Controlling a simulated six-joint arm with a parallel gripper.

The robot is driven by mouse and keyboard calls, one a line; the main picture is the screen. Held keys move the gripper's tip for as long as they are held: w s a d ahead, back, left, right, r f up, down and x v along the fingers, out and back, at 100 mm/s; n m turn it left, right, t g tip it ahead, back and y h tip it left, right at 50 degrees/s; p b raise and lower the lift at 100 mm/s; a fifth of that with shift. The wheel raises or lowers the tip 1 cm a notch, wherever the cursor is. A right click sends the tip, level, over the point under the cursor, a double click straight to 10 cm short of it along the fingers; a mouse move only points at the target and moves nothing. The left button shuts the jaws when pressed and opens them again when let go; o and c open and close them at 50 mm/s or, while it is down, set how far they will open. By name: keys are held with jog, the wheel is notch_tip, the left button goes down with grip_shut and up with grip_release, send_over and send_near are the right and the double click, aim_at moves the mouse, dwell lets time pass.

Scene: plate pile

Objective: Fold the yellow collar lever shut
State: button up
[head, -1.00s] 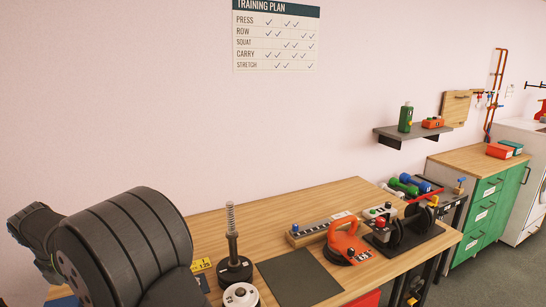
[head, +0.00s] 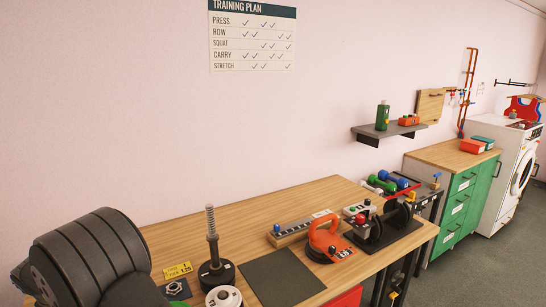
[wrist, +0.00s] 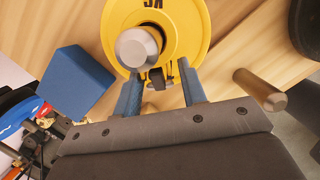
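In the wrist view a yellow disc (wrist: 189,22) with dark lettering lies beyond my gripper. A grey round bar end (wrist: 138,48) stands in front of it, with a yellow collar ring (wrist: 172,38) around its base. A small dark part (wrist: 157,78) shows below the ring, between my fingertips. I cannot clearly tell the collar's lever from these parts. My gripper (wrist: 160,88) has its two blue fingers apart, one on each side of the dark part, with no visible grip on it. The head view does not show my gripper.
A blue block (wrist: 74,82) and a wooden peg (wrist: 260,90) flank my gripper in the wrist view. In the head view the bench holds a spring-topped post (head: 214,245), a dark mat (head: 280,279), an orange handled tool (head: 327,240) and a yellow 1.25 card (head: 177,270).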

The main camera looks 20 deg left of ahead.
jog(key=shift+o, duration=0.4)
jog(key=shift+s+r, duration=0.1)
jog(key=shift+r, duration=0.05)
jog(key=s+d+r+t, duration=0.1)
jog(key=s+r+t, duration=0.5)
jog(key=s, duration=0.3)
jog(key=shift+m+y, duration=0.4)
jog(key=shift+w+x, duration=0.2)
jog(key=shift+x, duration=4.2)
jog(key=shift+d+r, duration=0.15)
jog(key=shift+r, duration=0.05)
jog(key=shift+c, duration=0.4)
jog(key=c, duration=0.4)
